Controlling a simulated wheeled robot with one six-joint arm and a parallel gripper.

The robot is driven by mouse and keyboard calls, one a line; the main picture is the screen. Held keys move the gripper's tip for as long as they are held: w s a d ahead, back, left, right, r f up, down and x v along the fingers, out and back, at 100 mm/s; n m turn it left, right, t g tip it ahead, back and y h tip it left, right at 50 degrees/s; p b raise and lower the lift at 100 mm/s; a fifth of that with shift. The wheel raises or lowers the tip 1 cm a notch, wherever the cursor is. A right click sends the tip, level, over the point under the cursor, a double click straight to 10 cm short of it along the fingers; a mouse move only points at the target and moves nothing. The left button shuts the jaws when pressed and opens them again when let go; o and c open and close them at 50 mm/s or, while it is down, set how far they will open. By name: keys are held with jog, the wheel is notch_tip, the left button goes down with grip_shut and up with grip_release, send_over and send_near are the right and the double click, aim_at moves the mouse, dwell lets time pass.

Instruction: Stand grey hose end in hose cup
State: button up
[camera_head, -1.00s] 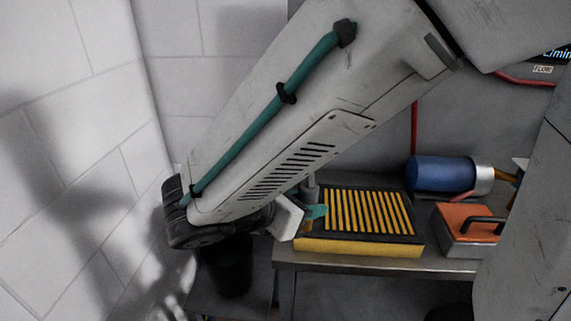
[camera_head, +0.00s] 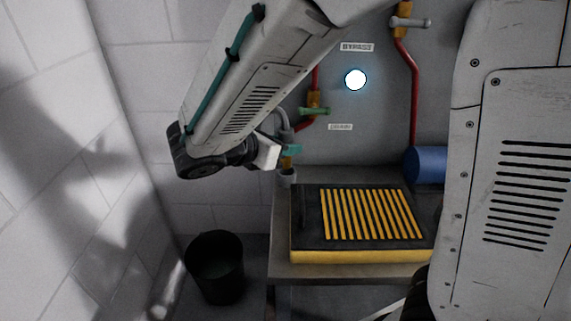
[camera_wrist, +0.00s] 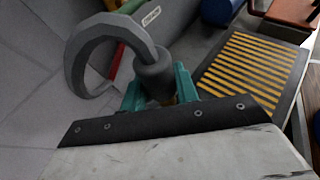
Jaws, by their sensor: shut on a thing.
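The grey hose (camera_head: 284,119) arches above my gripper (camera_head: 290,150) in the head view. In the wrist view, its thick grey end (camera_wrist: 153,72) sits between the teal fingers of my gripper (camera_wrist: 160,90), which is shut on it. The hose curls away to the upper left there. In the head view, a brownish tip shows below the fingers. A small grey cup (camera_head: 287,179), which looks like the hose cup, stands directly below at the table's back left corner. I cannot tell whether the tip is inside it or just above. The wrist view does not show the cup.
A black and yellow slatted filter panel (camera_head: 312,214) lies on the metal table (camera_head: 340,271), right beside the cup. A blue cylinder (camera_head: 428,164) lies behind it. Red pipes with valves (camera_head: 314,104) run up the back wall. A black bucket (camera_head: 216,267) stands on the floor at left.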

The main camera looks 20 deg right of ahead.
jog(key=w+d, duration=0.3)
jog(key=w, duration=0.4)
jog(key=f, duration=1.1)
jog(key=shift+w+d+f, duration=0.1)
jog(key=shift+w+d, duration=0.05)
jog(key=shift+w, duration=0.1)
jog(key=shift+w+f, duration=0.15)
jog(key=o, duration=1.1)
jog(key=shift+f, duration=0.1)
